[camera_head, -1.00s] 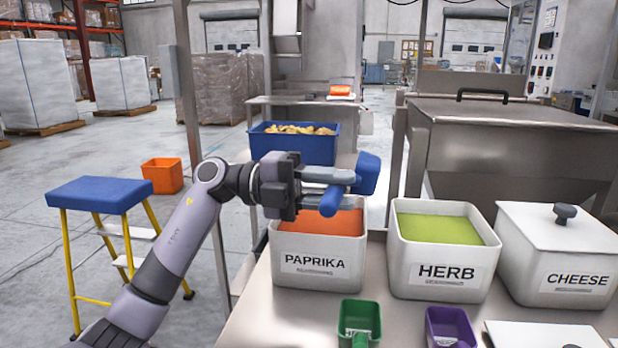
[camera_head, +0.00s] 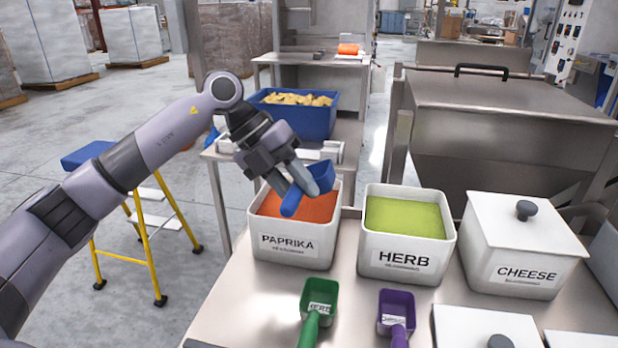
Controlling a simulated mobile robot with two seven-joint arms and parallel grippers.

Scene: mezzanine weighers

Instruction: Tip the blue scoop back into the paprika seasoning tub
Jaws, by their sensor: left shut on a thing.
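The blue scoop (camera_head: 321,172) is over the paprika seasoning tub (camera_head: 283,247), a white tub labelled PAPRIKA with orange-red powder in it. My left gripper (camera_head: 305,190) is shut on the blue scoop's handle and points down and to the right above the tub. The scoop's handle end slants down toward the front over the powder. I cannot tell whether the scoop holds any powder. My right gripper is not in view.
A white HERB tub (camera_head: 407,262) with green powder and a lidded CHEESE tub (camera_head: 523,270) stand to the right. A green scoop (camera_head: 318,300) and a purple scoop (camera_head: 396,318) lie in front. A blue bin (camera_head: 300,121) of chips stands behind.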

